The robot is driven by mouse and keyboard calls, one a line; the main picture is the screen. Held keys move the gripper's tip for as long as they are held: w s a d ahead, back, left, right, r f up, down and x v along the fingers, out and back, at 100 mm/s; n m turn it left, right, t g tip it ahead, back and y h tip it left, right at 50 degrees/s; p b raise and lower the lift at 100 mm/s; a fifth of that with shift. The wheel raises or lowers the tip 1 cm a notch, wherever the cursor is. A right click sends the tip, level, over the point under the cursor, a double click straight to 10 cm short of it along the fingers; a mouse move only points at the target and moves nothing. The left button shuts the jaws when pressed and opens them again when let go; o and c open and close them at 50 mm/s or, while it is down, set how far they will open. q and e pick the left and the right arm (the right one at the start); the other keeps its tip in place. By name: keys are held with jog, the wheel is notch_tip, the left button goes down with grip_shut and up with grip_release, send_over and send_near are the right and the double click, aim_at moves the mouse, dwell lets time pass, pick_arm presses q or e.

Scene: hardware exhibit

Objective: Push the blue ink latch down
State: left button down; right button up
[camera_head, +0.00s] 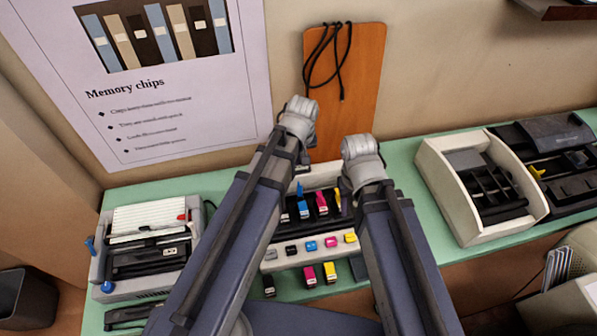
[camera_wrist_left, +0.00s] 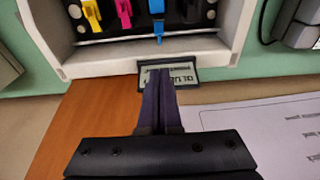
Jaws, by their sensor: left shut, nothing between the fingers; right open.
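The blue ink latch (camera_wrist_left: 158,26) is a narrow blue piece at the top middle of the left wrist view, its end reaching toward the printer's edge. In the head view the blue latch (camera_head: 299,188) stands up between my arms, above the blue cartridge. My left gripper (camera_wrist_left: 158,72) is shut and empty. Its fingertips overlap a small display panel (camera_wrist_left: 184,78) and lie just short of the latch's end, with a gap in the picture. Yellow (camera_wrist_left: 91,15) and magenta (camera_wrist_left: 124,13) latches sit to its left. My right gripper's fingers are hidden behind its arm.
The white printer casing (camera_wrist_left: 110,63) surrounds the latches. Loose cartridges (camera_head: 310,275) lie in front of the printer on the green counter (camera_head: 440,238). Other machines stand left (camera_head: 150,250) and right (camera_head: 480,185). A wooden board (camera_head: 350,110) leans on the wall behind.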

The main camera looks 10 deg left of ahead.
notch_tip(320, 180, down, 10)
jog(key=b, duration=1)
